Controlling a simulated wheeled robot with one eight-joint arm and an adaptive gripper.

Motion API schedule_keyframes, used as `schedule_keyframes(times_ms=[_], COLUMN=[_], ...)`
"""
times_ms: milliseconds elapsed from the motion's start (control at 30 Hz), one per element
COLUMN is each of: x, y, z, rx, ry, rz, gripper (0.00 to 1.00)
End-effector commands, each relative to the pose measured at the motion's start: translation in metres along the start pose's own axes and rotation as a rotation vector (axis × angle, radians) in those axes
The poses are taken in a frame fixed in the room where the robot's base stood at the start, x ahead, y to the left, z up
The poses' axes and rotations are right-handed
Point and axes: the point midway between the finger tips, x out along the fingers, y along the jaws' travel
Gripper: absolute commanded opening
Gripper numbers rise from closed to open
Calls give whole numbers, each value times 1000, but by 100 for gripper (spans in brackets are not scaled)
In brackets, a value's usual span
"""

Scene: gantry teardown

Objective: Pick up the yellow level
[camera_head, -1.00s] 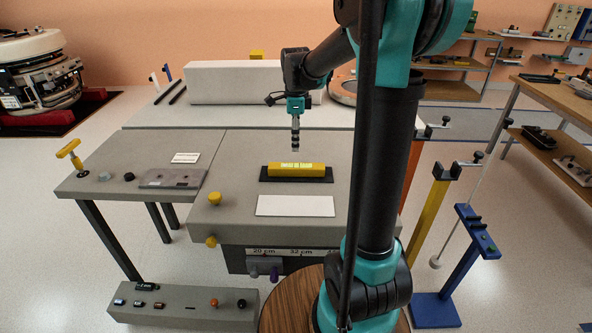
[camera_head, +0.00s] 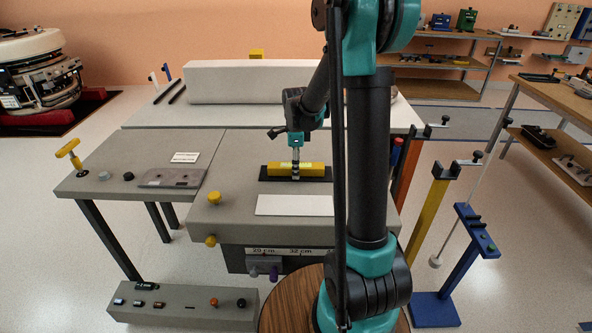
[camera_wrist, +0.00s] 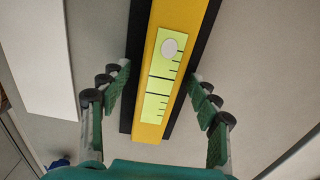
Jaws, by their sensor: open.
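The yellow level (camera_head: 312,169) lies on a black mat (camera_head: 325,179) on the grey table. In the wrist view the level (camera_wrist: 181,20) runs lengthwise between my fingers, with a pale green scale label and a white oval on its top. My gripper (camera_head: 295,174) is directly over the level, pointing down, near its middle. In the wrist view my gripper (camera_wrist: 158,92) is open, one finger on each side of the level and the black mat. No contact with the level shows. How high the fingertips are above the table cannot be told exactly.
A white plate (camera_head: 293,205) lies in front of the mat. A yellow knob (camera_head: 214,198) stands to the left, and a grey plate (camera_head: 170,178) lies on the left side table. A long white block (camera_head: 240,82) stands behind. The table around the mat is mostly clear.

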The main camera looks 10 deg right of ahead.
Motion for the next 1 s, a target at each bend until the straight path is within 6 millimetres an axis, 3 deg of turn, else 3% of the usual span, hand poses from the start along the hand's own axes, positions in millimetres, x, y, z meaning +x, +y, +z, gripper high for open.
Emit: schedule_keyframes(times_ms=[200, 700, 1000], x=[0, 0, 0], y=[0, 0, 0], z=[0, 0, 0], rx=[0, 0, 0], ry=[0, 0, 0], rz=[0, 0, 0], gripper=[60, 0, 0])
